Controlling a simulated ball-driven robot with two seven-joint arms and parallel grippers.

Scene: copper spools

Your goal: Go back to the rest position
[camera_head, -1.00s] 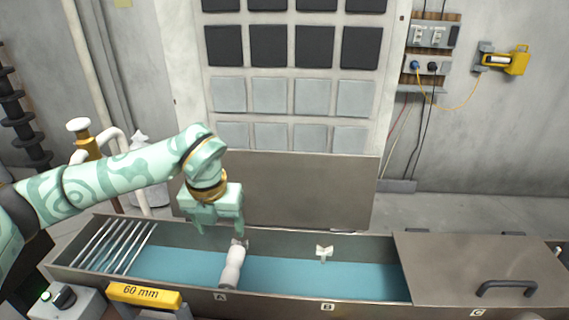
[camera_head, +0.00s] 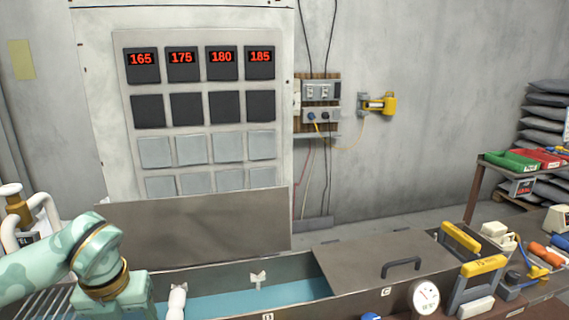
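My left arm comes in from the lower left, and its gripper (camera_head: 115,300) hangs over the left part of the metal trough (camera_head: 215,277). Its fingertips are cut off by the bottom edge, so I cannot see whether they are open or hold anything. A white roller-like piece (camera_head: 177,301) stands in the trough just right of it, apart from the gripper body. My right gripper is not in view.
The trough holds blue liquid (camera_head: 235,301) and has a metal lid with a handle (camera_head: 400,267) on its right. Yellow-handled tools (camera_head: 480,272) and a gauge (camera_head: 425,297) stand further right. A panel with red numbers (camera_head: 200,65) rises behind.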

